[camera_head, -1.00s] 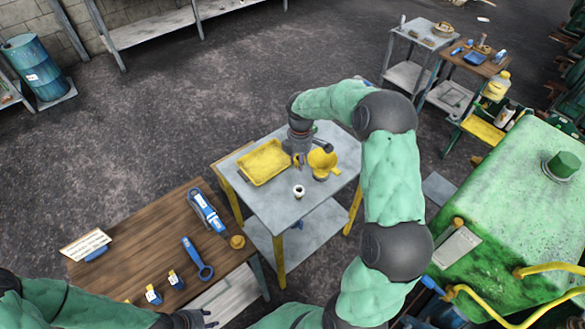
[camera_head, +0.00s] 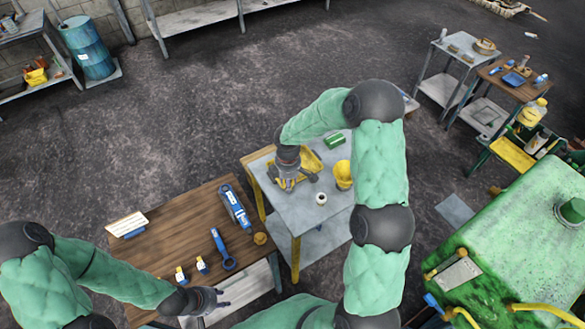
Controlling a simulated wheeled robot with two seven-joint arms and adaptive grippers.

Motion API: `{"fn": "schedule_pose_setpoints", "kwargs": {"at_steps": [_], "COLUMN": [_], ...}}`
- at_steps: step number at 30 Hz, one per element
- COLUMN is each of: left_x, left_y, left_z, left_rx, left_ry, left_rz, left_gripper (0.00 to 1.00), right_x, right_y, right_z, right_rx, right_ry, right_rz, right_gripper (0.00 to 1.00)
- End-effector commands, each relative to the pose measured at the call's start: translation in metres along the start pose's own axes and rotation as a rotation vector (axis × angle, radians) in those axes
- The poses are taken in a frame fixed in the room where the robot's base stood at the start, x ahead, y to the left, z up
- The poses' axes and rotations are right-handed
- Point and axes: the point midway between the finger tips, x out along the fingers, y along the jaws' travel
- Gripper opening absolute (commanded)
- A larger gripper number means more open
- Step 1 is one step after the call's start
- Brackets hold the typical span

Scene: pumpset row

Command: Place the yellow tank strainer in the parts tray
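The yellow parts tray (camera_head: 313,161) lies on the grey metal table, partly hidden by my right gripper. My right gripper (camera_head: 288,184) points down over the tray. Its fingertips are small and dark, and I cannot tell whether it is open or holds something. A yellow cup-shaped thing (camera_head: 343,175) stands on the same table, right of the tray and apart from the gripper. I cannot make out the yellow tank strainer for certain. My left gripper (camera_head: 216,299) is at the front edge of the wooden table, fingers apart and empty.
A white ring-like part (camera_head: 321,199) and a green box (camera_head: 335,140) are on the grey table (camera_head: 302,214). A green machine (camera_head: 510,245) stands at the right.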

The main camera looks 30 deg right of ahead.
Motion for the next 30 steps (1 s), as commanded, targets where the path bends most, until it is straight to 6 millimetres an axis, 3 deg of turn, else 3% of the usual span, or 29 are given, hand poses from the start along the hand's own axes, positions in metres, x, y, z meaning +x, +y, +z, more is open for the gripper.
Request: {"fn": "schedule_pose_setpoints", "kwargs": {"at_steps": [14, 22, 30], "left_x": [0.004, 0.008, 0.009], "left_y": [-0.001, -0.003, -0.003], "left_z": [0.000, 0.000, 0.000], "left_rx": [0.000, 0.000, 0.000], "left_ry": [0.000, 0.000, 0.000], "left_rz": [0.000, 0.000, 0.000], "left_gripper": [0.35, 0.35, 0.35], "right_x": [0.041, 0.078, 0.092], "right_y": [0.083, 0.112, 0.126], "right_z": [0.002, 0.003, 0.003], "right_rx": [0.003, 0.002, 0.000], "right_ry": [-0.001, -0.001, 0.000], "right_rz": [-0.001, -0.002, 0.000], "right_gripper": [0.01, 0.01, 0.01]}}
